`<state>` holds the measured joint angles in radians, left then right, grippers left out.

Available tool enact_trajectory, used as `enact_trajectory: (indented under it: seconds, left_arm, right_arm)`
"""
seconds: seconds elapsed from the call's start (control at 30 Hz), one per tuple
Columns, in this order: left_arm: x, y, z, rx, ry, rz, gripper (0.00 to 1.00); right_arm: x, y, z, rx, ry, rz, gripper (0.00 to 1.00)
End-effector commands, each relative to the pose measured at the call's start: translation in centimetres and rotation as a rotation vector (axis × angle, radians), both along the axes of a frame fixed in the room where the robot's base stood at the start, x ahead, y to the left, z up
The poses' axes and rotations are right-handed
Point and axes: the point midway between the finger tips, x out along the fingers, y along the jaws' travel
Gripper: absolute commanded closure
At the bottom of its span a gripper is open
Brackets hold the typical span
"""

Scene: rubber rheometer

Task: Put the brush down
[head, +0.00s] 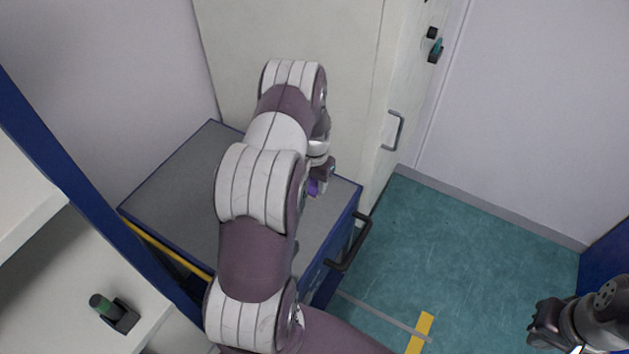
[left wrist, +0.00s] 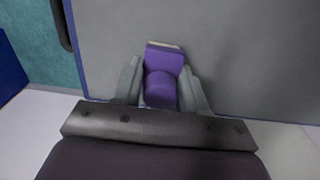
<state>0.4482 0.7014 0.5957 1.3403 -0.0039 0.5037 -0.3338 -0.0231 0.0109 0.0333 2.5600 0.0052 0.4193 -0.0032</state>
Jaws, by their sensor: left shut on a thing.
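The purple brush (left wrist: 162,85) is between the two grey fingers of my left gripper (left wrist: 160,72) in the left wrist view, with a pale edge at its far end. The fingers are shut on it. In the head view only a small purple part of the brush (head: 313,187) shows beside my left gripper (head: 322,178), over the grey top of the blue cabinet (head: 180,190). My left arm hides much of that top. I cannot tell whether the brush touches the surface. My right gripper (head: 545,325) is at the lower right, above the floor; its jaws are unclear.
A tall white cabinet (head: 300,40) with a metal handle stands behind the blue cabinet. A black handle (head: 350,245) sticks out from the blue cabinet's right side. A white shelf (head: 75,300) at lower left holds a dark green-topped object (head: 113,312). The grey top's left part is clear.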

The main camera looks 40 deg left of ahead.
Motion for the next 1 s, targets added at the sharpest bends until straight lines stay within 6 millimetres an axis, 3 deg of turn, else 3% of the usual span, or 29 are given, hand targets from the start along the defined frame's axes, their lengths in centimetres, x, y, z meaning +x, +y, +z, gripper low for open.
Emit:
enact_trajectory:
  seconds: [0.03, 0.07, 0.1, 0.13, 0.5, 0.8, 1.0]
  left_arm:
    - [0.0, 0.0, -0.3, 0.0, 0.0, 0.0, 0.87]
    - [0.0, 0.0, -0.2, 0.0, 0.0, 0.0, 0.52]
    - [0.0, 0.0, -0.2, 0.0, 0.0, 0.0, 0.39]
    - [0.0, 0.0, -0.2, 0.0, 0.0, 0.0, 0.33]
    - [0.1, 0.0, 0.8, 0.001, -0.002, 0.0, 0.33]
    - [0.1, 0.0, 8.3, 0.001, -0.004, 0.0, 0.33]
    - [0.1, -0.1, 11.7, 0.0, -0.002, -0.001, 0.33]
  right_arm:
    - [0.0, 0.0, -0.3, 0.0, 0.0, 0.0, 1.0]
    - [0.0, 0.0, -0.2, 0.0, 0.0, 0.0, 1.0]
    - [0.0, 0.0, -0.1, 0.0, 0.0, 0.0, 1.0]
    - [0.0, 0.0, -0.1, 0.0, 0.0, 0.0, 1.0]
    - [0.0, 0.0, -0.1, 0.0, 0.0, 0.0, 1.0]
    - [0.0, 0.0, -1.5, 0.0, 0.0, 0.0, 1.0]
    - [0.0, 0.0, -1.8, 0.0, 0.0, 0.0, 1.0]
